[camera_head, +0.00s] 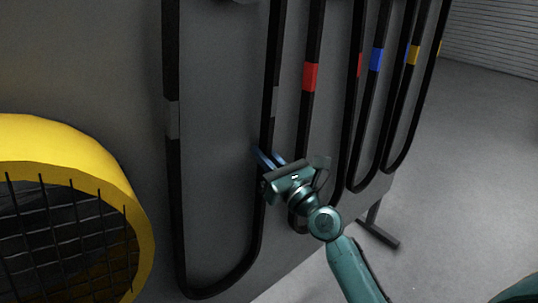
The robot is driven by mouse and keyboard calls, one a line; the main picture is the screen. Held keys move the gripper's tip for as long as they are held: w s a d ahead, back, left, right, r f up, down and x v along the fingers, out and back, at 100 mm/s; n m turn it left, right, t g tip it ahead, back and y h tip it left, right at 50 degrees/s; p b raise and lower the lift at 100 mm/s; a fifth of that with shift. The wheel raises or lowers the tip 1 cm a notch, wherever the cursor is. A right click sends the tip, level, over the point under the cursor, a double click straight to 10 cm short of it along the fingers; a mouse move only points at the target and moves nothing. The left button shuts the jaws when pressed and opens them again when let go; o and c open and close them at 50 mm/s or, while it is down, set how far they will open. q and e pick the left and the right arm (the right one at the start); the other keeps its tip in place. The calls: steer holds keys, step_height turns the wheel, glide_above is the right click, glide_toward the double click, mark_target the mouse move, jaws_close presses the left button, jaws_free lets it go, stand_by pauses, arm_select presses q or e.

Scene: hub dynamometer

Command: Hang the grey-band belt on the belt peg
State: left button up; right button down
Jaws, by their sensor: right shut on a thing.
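The grey-band belt (173,205) is a long black loop hanging against a grey panel, with a grey band on each strand. Its top runs out of view. My right gripper (264,158) reaches in from the lower right, with its blue fingertips shut on the belt's right strand, a little below the grey band there. The belt peg cannot be made out; only a dark piece shows at the top edge above the loop. My left gripper is not in view.
A red-band belt (311,76), a blue-band belt (377,60) and a yellow-band belt (413,55) hang to the right. A yellow round fan housing (75,137) with a black grille stands at the lower left. Open floor (470,180) lies right of the panel (222,120).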

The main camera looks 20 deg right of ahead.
mark_target(253, 160)
steer(key=shift+w+a+f+b, duration=0.1)
steer(key=shift+w+f+b, duration=0.15)
steer(key=shift+f, duration=0.2)
steer(key=shift+w+a+f+b, duration=0.1)
steer(key=shift+f+b, duration=0.15)
steer(key=shift+f, duration=0.15)
steer(key=c, duration=1.7)
jaws_free()
steer(key=shift+s+a+f, duration=0.1)
steer(key=shift+a, duration=0.15)
steer(key=shift+o, duration=0.3)
steer(key=shift+d, duration=0.55)
steer(key=shift+a+p, duration=0.4)
steer(key=shift+a, duration=0.3)
steer(key=shift+s, duration=0.1)
steer(key=shift+o, duration=0.4)
steer(key=shift+s+d+f+g, duration=0.1)
steer(key=shift+s+f+g, duration=0.2)
steer(key=shift+s+f, duration=0.35)
